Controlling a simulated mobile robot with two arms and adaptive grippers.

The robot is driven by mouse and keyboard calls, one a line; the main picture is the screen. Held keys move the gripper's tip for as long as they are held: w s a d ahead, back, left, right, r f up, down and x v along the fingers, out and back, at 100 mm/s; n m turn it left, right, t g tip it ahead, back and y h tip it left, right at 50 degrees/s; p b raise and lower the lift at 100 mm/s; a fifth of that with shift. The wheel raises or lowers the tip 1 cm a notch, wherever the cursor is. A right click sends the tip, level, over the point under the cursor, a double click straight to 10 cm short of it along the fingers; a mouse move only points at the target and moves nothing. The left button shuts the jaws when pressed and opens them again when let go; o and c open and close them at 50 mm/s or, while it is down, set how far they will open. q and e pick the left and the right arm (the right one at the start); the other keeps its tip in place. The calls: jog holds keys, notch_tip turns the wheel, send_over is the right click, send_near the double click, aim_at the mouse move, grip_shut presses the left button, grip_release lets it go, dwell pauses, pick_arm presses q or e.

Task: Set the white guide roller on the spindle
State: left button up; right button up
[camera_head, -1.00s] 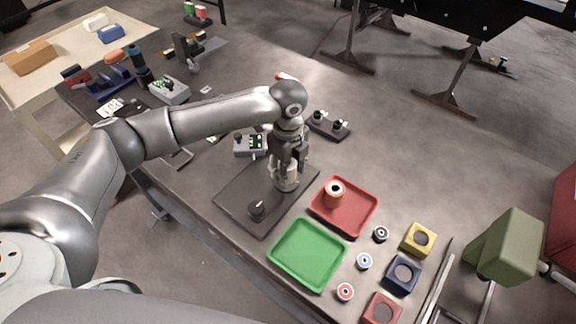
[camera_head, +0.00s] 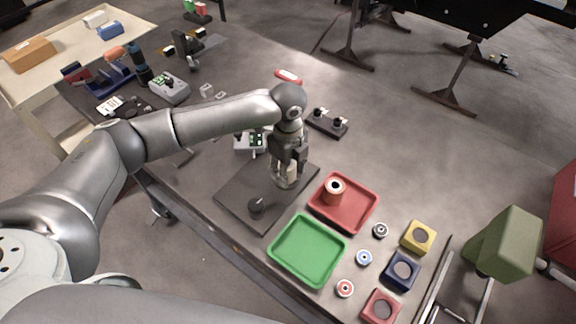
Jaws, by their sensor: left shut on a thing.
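My left gripper (camera_head: 288,163) points down over the far right part of a dark base plate (camera_head: 235,192). It is shut on a whitish cylinder, the white guide roller (camera_head: 285,179), which looks upright. The fingers cover its upper part. I cannot tell whether the roller touches the plate or whether a spindle stands under it. A short dark post with a light mark (camera_head: 256,205) stands on the near part of the plate, apart from the roller. My right gripper is not in view.
A red tray (camera_head: 361,222) holding a roller (camera_head: 333,188) lies right of the plate. A green tray (camera_head: 320,281) lies nearer. Several small rings and coloured blocks (camera_head: 417,237) stand further right. A grey box (camera_head: 244,146) and a dark two-post holder (camera_head: 327,123) are behind.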

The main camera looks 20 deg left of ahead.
pick_arm(q)
jog(key=shift+f, duration=0.1)
jog(key=o, duration=1.2)
jog(key=shift+c, duration=0.2)
jog(key=shift+o, duration=0.2)
jog(key=o, duration=0.5)
jog(key=shift+o, duration=0.2)
